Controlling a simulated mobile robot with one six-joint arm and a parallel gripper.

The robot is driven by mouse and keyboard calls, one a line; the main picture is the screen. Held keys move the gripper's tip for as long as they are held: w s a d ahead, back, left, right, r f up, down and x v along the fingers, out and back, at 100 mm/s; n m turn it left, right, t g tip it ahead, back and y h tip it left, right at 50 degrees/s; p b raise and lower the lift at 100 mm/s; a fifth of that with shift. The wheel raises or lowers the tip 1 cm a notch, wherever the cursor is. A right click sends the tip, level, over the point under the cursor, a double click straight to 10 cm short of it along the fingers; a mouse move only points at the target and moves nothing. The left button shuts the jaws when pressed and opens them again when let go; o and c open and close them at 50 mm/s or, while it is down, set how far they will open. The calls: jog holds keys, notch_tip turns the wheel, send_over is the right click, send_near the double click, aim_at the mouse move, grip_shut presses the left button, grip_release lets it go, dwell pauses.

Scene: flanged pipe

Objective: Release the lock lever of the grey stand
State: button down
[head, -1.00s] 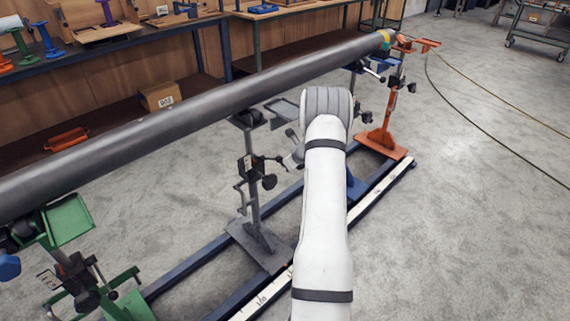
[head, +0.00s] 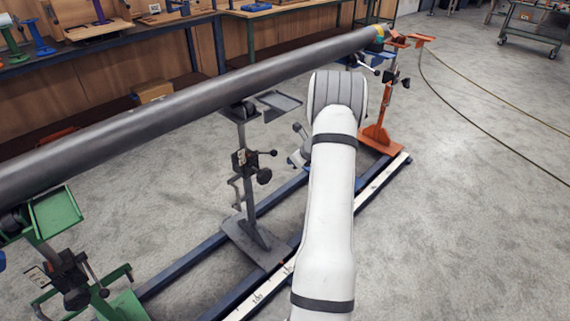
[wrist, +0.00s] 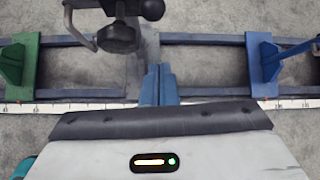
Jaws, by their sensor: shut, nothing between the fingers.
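The grey stand (head: 241,190) stands upright on the blue rail under the long pipe (head: 170,105). On its clamp, a short lever with a black ball (head: 273,153) points right, about level, and a black knob (head: 264,176) sits below it. In the wrist view, the ball (wrist: 152,9) is cut by the top edge, with the knob (wrist: 118,38) to its left. My gripper (head: 294,160) is to the right of the lever, apart from it. Its blue fingers (wrist: 160,72) are together and empty, below the ball in the wrist view.
A green stand (head: 75,275) is at the left and an orange stand (head: 378,125) at the far right. A blue stand's foot (wrist: 267,62) shows right in the wrist view. The rail (head: 210,248) with a white scale runs below.

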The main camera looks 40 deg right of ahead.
jog(key=shift+v, duration=1.9)
jog(key=shift+r, duration=0.1)
